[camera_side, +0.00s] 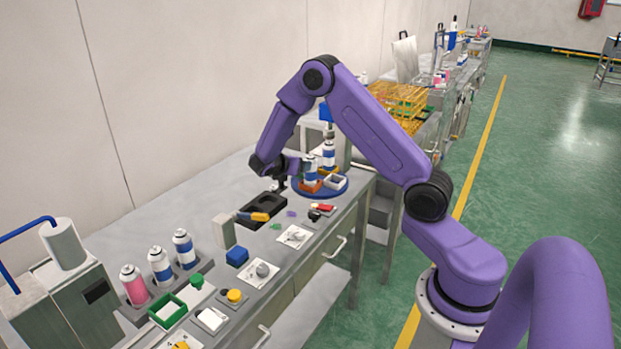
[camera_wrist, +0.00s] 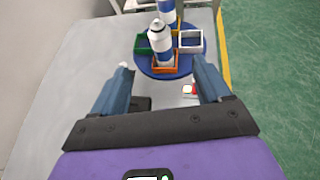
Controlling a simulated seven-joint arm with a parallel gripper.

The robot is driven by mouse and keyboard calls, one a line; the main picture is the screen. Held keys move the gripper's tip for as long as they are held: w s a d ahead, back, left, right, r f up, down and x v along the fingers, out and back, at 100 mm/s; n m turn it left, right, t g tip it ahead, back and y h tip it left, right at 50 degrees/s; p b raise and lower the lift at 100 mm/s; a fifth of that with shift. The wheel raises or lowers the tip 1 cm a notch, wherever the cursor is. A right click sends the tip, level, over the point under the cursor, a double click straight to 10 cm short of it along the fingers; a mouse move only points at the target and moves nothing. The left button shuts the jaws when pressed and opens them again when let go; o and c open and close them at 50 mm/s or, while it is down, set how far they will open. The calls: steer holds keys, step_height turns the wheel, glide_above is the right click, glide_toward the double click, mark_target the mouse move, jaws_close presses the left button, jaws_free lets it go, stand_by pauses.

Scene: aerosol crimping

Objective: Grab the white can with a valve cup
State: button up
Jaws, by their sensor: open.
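A white can with a blue band (camera_wrist: 161,44) stands upright in an orange square holder (camera_wrist: 166,68) on a round blue turntable (camera_wrist: 141,60). It has a narrow top; I cannot tell whether a valve cup is on it. The same can shows in the side view (camera_side: 310,172). A second white and blue can (camera_wrist: 168,10) stands behind it, also in the side view (camera_side: 328,155). My gripper (camera_wrist: 161,72) is open and empty. Its fingers point toward the turntable, with the nearer can ahead between them and not touched. In the side view, my gripper (camera_side: 282,184) is just left of the turntable.
A black fixture (camera_side: 262,205) lies on the bench below my gripper. White (camera_wrist: 191,41) and green (camera_wrist: 142,45) square holders flank the nearer can. A rack at front left holds a pink can (camera_side: 134,286) and two white and blue cans (camera_side: 184,249).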

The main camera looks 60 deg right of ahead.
steer(key=x, duration=1.7)
steer(key=shift+w+d+f, duration=0.1)
steer(key=shift+d+f, duration=0.05)
steer(key=shift+d, duration=0.15)
steer(key=c, duration=1.2)
